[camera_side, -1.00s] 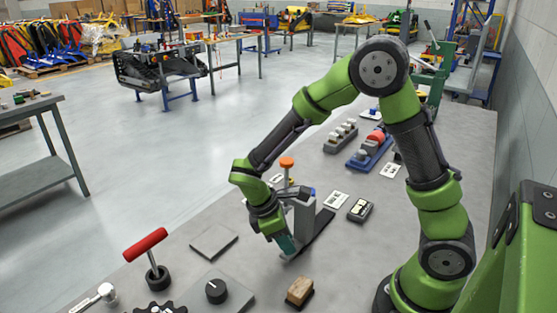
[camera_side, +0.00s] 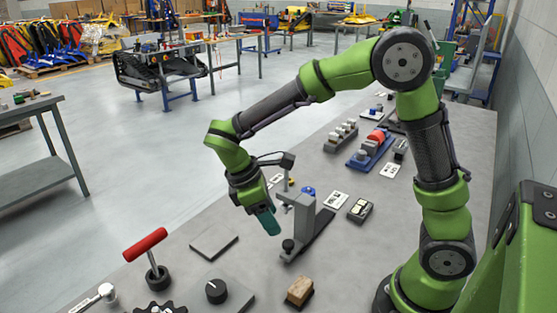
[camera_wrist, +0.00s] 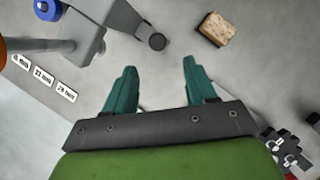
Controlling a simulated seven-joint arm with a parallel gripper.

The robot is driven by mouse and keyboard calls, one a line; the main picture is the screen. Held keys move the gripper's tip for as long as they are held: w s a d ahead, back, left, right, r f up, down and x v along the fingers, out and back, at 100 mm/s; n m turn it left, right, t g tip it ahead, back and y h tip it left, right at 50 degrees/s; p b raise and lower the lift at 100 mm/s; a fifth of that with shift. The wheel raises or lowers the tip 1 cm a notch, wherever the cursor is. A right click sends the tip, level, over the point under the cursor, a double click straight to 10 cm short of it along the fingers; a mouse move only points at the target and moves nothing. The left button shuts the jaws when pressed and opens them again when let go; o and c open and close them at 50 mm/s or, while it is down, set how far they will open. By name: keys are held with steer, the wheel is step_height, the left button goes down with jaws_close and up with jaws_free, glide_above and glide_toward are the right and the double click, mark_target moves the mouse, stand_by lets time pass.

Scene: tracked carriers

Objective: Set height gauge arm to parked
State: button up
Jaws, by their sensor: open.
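The height gauge (camera_side: 303,219) is a grey post on a dark base strip in the middle of the bench, with a blue knob (camera_side: 308,191) near its top and a black round knob (camera_side: 288,245) low at its front. In the wrist view the grey gauge body (camera_wrist: 88,28) is at upper left, with the black knob (camera_wrist: 156,41) at its end and the blue knob (camera_wrist: 46,9) in the corner. An orange part (camera_wrist: 3,52) shows at the left edge. My gripper (camera_side: 268,222) is open and empty, just left of the gauge. Its teal fingers (camera_wrist: 158,80) are spread apart.
A brown block (camera_side: 300,290) and a black dial (camera_side: 216,291) stand in front of the gauge. A red-handled lever (camera_side: 147,245) and a flat grey plate (camera_side: 214,241) are to the left. A blue tray (camera_side: 370,150) and a small black box (camera_side: 360,210) lie behind and to the right.

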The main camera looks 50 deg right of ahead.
steer(key=v, duration=0.8)
steer(key=shift+r, duration=0.15)
steer(key=shift+w, duration=0.1)
steer(key=s+d+r+m+t+y, duration=0.2)
steer(key=s+m+t, duration=0.3)
steer(key=m, duration=0.1)
steer(key=s+d+r+m+t+y, duration=0.2)
steer(key=s+m+t+y, duration=0.1)
steer(key=s+m+t, duration=0.2)
steer(key=shift+s+r+m, duration=0.15)
steer(key=shift+s+m, duration=0.7)
steer(key=shift+m, duration=0.15)
